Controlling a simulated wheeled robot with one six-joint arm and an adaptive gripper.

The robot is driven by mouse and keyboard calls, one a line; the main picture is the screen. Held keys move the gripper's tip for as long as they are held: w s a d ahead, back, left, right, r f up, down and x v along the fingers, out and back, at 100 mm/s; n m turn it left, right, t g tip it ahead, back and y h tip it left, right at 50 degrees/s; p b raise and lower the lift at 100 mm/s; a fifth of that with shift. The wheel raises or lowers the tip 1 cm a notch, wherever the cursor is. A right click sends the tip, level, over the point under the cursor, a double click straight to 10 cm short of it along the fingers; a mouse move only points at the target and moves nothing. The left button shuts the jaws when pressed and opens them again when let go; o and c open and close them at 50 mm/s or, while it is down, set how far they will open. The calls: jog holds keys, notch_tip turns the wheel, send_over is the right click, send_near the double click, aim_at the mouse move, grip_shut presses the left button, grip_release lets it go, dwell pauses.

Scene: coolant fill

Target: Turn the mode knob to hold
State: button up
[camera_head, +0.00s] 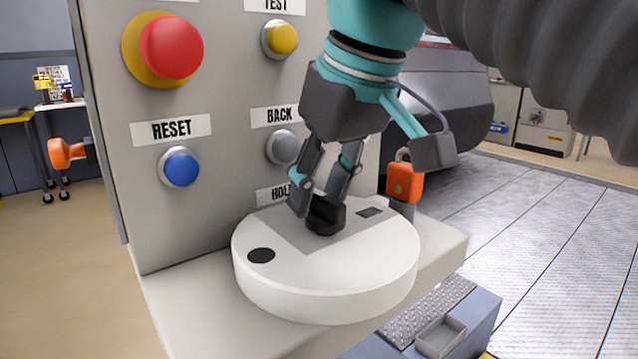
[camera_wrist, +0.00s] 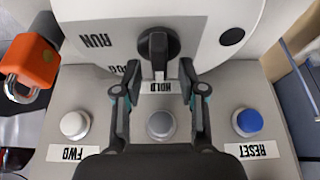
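The mode knob is a black knob (camera_head: 325,217) with a raised bar, on a round white housing (camera_head: 330,280). My gripper (camera_head: 320,200) is at the knob, fingers apart. In the wrist view my gripper (camera_wrist: 160,80) has one finger on each side of the knob's lower end. Contact cannot be told.
The panel carries a red button (camera_head: 171,48), a yellow button (camera_head: 280,39), a blue RESET button (camera_head: 180,167) and a grey BACK button (camera_head: 283,147) close to my fingers. An orange padlock (camera_head: 404,185) hangs right of my gripper. Open floor (camera_head: 540,220) lies right.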

jog(key=shift+r, duration=0.1)
jog(key=v, duration=1.1)
jog(key=shift+s+r, duration=0.15)
jog(key=shift+r, duration=0.2)
jog(key=shift+d, duration=0.15)
